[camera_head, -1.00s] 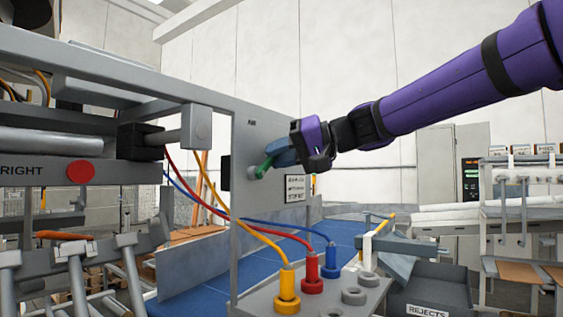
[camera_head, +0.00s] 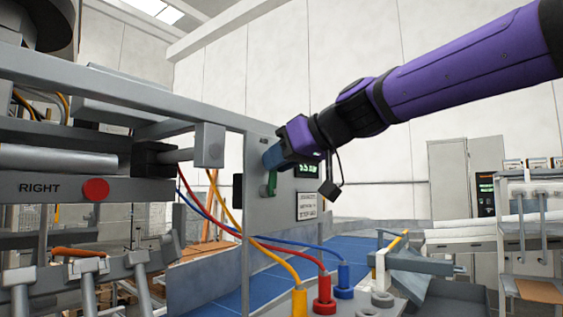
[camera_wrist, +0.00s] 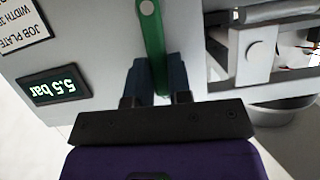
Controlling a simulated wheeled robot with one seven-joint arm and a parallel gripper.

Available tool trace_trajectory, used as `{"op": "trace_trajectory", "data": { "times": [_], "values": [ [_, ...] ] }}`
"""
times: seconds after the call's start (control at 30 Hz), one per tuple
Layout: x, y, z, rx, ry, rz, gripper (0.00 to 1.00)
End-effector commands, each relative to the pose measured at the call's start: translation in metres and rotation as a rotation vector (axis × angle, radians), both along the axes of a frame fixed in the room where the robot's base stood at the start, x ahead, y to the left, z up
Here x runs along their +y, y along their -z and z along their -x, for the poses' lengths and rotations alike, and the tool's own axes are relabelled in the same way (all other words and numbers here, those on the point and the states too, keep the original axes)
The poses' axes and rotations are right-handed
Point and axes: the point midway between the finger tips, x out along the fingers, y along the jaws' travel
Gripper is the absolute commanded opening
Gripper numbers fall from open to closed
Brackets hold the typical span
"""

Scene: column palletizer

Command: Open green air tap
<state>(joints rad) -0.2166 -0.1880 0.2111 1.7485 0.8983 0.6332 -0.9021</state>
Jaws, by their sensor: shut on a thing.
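The green air tap handle (camera_head: 272,184) is on the grey panel (camera_head: 258,215). In the head view it hangs nearly straight down below my fingers. In the wrist view the handle (camera_wrist: 154,45) is a long green bar running from its pivot at the top edge down between my two fingers. My gripper (camera_head: 271,160) reaches the panel from the right and is shut on the handle. It also shows in the wrist view (camera_wrist: 155,75), with one blue-grey finger on each side of the bar. A gauge display (camera_wrist: 60,86) beside the tap reads 5.5 bar.
A white label plate (camera_head: 311,206) sits below the display. Yellow, red and blue hoses run to plugs (camera_head: 323,295) below the panel. A red button (camera_head: 96,189) is on a beam marked RIGHT. A blue conveyor surface (camera_head: 345,250) lies behind the panel.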

Motion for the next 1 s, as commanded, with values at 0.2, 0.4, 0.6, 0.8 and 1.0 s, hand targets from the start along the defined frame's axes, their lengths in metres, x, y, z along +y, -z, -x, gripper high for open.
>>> {"op": "trace_trajectory", "data": {
  "times": [0.2, 0.4, 0.6, 0.8, 1.0],
  "values": [
    [0.0021, 0.0014, 0.0028, -0.041, -0.001, 0.036, 0.0],
    [0.0025, 0.0016, 0.0032, -0.053, -0.001, 0.046, 0.0],
    [0.0025, 0.0018, 0.0032, -0.054, -0.001, 0.047, 0.0],
    [0.0025, 0.0016, 0.0032, -0.052, -0.002, 0.046, 0.42],
    [0.0025, 0.001, 0.0032, -0.053, -0.001, 0.044, 0.45]
  ]
}}
